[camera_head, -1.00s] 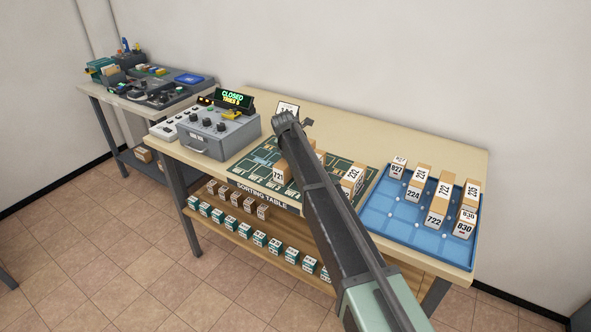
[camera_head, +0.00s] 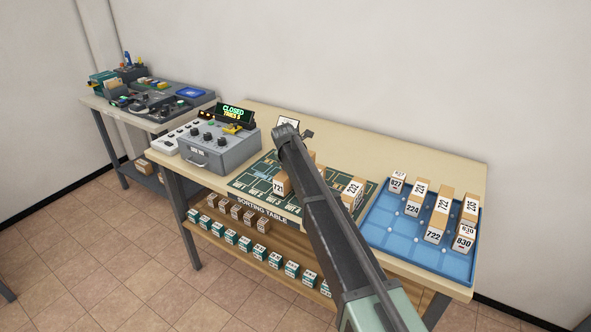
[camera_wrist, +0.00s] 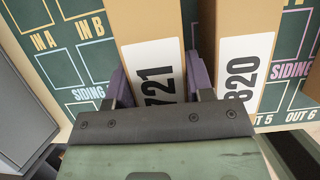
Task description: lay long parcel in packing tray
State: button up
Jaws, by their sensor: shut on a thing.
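A long cardboard parcel labelled 721 (camera_head: 281,184) is on the green track board, partly hidden by my arm. In the wrist view my gripper (camera_wrist: 161,88) has its purple fingers on either side of parcel 721 (camera_wrist: 150,28), shut on it. My gripper is hidden behind my arm in the head view. The blue packing tray (camera_head: 399,238) is at the right end of the sorting table.
A parcel labelled 820 (camera_wrist: 242,35) stands close to the right finger. Parcel 232 (camera_head: 353,192) is on the green board (camera_head: 262,170) between 721 and the tray. A grey control box (camera_head: 218,150) with a CLOSED display is at the left. Small boxes line the lower shelf.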

notch_tip(320, 180, up, 19)
jog(key=p, duration=1.8)
